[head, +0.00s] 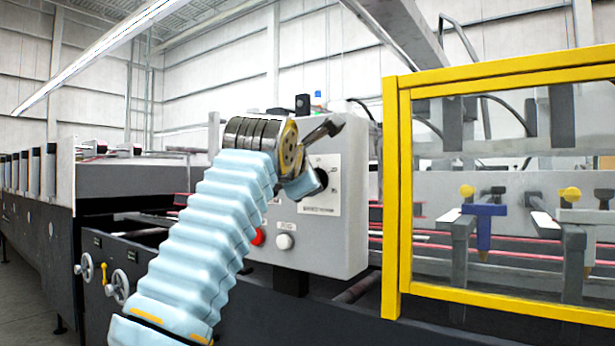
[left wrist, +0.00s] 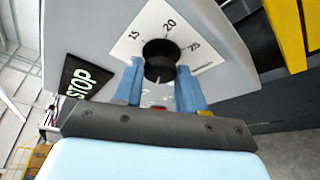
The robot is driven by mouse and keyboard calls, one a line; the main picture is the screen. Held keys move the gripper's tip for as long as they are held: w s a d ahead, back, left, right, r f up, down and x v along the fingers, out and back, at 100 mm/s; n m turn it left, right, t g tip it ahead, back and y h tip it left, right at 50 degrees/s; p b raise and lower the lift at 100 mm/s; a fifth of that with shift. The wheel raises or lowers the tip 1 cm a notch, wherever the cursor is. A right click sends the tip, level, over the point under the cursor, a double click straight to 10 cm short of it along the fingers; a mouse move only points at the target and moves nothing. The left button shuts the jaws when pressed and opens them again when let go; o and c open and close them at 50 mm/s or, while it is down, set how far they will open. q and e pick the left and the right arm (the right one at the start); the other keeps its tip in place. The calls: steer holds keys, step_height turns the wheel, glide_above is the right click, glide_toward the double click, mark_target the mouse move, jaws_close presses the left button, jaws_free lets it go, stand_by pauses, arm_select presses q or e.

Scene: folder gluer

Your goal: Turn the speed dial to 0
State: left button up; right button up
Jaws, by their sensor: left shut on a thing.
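The speed dial (left wrist: 158,52) is a round black knob on a white scale plate in the left wrist view. The numbers 15, 20 and 25 show above it; the rest of the scale is hidden behind my gripper. My left gripper (left wrist: 158,78) is shut on the knob, one blue finger on each side. My right gripper is in neither view.
Below the plate, the box carries a red button (head: 258,237) and a white button (head: 284,242). A yellow-framed guard (head: 391,200) stands right of the box. Handwheels (head: 118,287) are at lower left.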

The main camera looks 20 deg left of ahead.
arm_select(q)
steer(key=o, duration=1)
steer(key=shift+o, duration=0.2)
steer(key=s+r+b, duration=0.2)
steer(key=s+b, duration=0.1)
steer(key=s, duration=1)
steer(key=shift+s+r, duration=0.25)
steer(key=shift+r, duration=0.05)
